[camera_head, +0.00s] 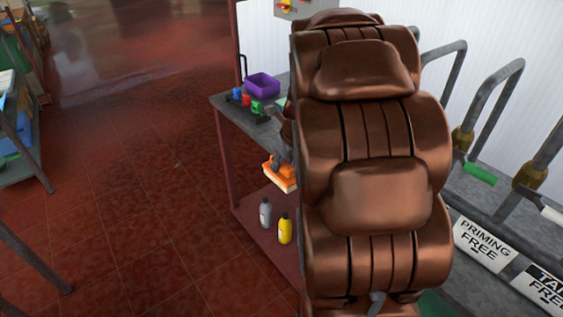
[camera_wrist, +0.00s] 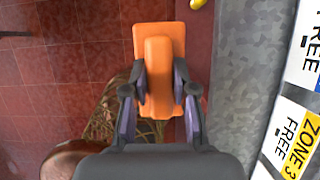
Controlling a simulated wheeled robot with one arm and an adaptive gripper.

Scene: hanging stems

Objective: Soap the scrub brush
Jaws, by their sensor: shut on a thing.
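The scrub brush has an orange back and handle and pale bristles. It is in my gripper, bristles facing down, beside the workbench in the head view (camera_head: 281,175). In the wrist view my gripper (camera_wrist: 159,88) is shut on the raised handle of the scrub brush (camera_wrist: 173,42), with one finger on each side. A yellow bottle (camera_head: 285,229) and a grey bottle (camera_head: 265,213) stand upright on the low red shelf, below the brush. No soap can be made out on the brush; its bristle side is mostly hidden.
A purple bin (camera_head: 262,85) stands on the workbench top (camera_head: 222,103), with small blue, red and green items in front of it. Grey metal rails with signs (camera_head: 485,243) run along the right. Open red tiled floor (camera_head: 130,190) lies to the left.

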